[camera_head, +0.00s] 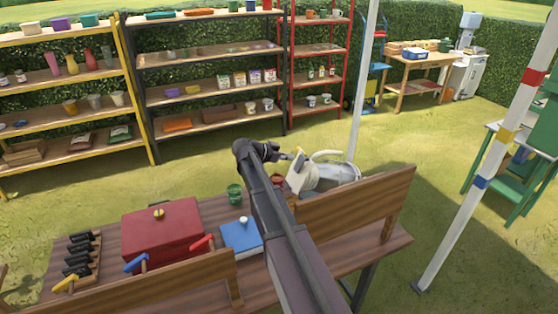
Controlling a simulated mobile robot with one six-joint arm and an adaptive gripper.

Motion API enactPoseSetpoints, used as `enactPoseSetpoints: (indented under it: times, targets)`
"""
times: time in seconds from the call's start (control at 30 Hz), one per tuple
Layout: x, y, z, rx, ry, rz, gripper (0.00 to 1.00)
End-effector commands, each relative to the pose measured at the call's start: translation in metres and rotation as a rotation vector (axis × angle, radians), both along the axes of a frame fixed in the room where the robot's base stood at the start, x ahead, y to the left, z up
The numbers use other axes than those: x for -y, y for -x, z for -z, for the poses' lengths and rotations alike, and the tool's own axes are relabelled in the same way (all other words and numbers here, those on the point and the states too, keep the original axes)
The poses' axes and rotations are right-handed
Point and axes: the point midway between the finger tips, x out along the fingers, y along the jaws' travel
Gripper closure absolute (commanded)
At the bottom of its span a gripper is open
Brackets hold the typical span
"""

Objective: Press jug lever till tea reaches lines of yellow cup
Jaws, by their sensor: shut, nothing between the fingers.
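A cream jug (312,176) with a curved handle stands at the right part of the wooden table, in front of a grey metal vessel (341,176). My gripper (293,157) is shut and empty, close to the upper left side of the jug. I cannot tell whether it touches the jug or its lever; the lever is too small to make out. I see no yellow cup by the jug; my arm hides part of the table there. A small yellowish cup (70,106) stands on the far left shelf, but I cannot tell whether it has lines.
On the table (205,212) are a green cup (234,193), a reddish cup (277,181), a red box (161,232), a blue box (241,238) and black-handled items (82,255). Wooden backboards (352,212) edge the near side. A white pole (363,80) rises behind the jug.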

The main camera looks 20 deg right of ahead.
Motion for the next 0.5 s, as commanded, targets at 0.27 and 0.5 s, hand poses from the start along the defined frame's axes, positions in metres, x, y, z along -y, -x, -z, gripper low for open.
enactPoseSetpoints:
  times: [0.27,0.5]
  targets:
    - [0.027,-0.001,0.014,0.0,0.0,0.0,1.0]
    - [0.032,-0.001,0.015,0.0,0.0,0.001,1.0]
